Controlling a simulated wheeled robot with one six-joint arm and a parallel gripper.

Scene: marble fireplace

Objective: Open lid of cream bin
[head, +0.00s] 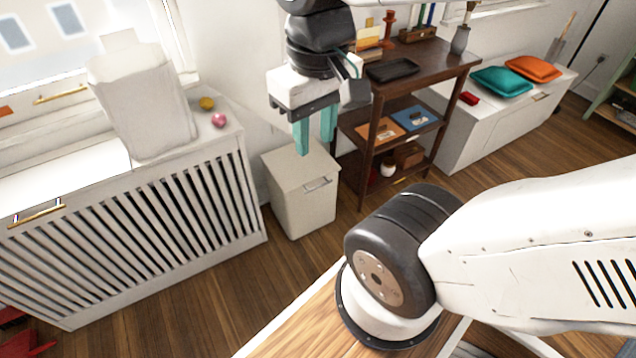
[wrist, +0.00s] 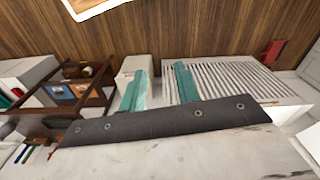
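The cream bin (head: 300,205) stands on the wood floor between the radiator cover and the dark shelf. Its lid appears shut, and a metal handle (head: 318,184) shows on its front. My gripper (head: 316,145) has two teal fingers, apart and empty. In the head view they overlap the bin's back top edge; I cannot tell the exact gap, but the gripper looks above the bin. In the wrist view, the bin (wrist: 131,68) shows beyond the left finger of my gripper (wrist: 160,69), which partly hides it.
A slatted white radiator cover (head: 150,235) stands left of the bin, with a white bag (head: 145,105) and small round things on top. A dark wood shelf (head: 360,150) stands close on the right. A white bench (head: 480,125) with cushions is farther right. The floor before the bin is clear.

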